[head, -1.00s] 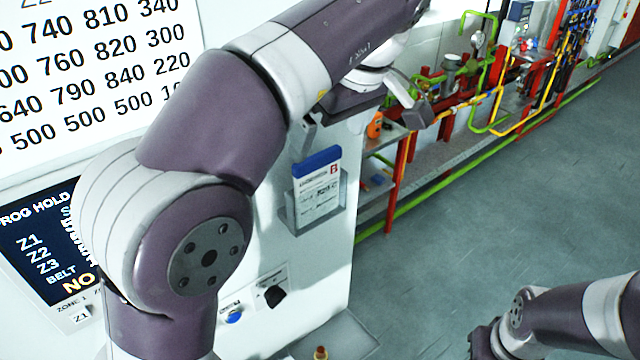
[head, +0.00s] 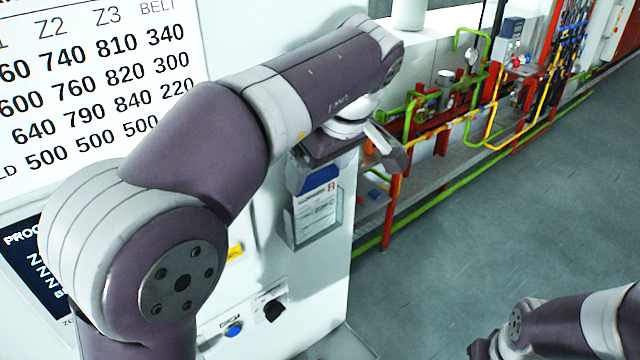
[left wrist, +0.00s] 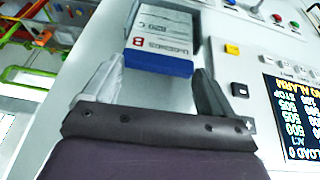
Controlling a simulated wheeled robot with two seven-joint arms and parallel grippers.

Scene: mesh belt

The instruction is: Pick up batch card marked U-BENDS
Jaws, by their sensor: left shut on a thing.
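The batch card (head: 317,205) is white with a blue top band and a red B mark. It stands in a clear holder on the white cabinet front. In the left wrist view the card (left wrist: 160,30) appears upside down, its print reading U-BENDS, blue band nearest me. My left gripper (left wrist: 161,70) has a finger at each side of the blue band and is shut on the card. In the head view my left gripper (head: 312,170) is at the card's top, partly hiding it. The card's lower part is still inside the holder.
The clear holder (head: 289,228) is fixed to the cabinet (head: 335,275). Below it are a blue button (head: 233,329) and a black knob (head: 273,309). Red, green and yellow pipework (head: 440,130) lines the wall beyond. The grey floor (head: 480,220) at the right is clear.

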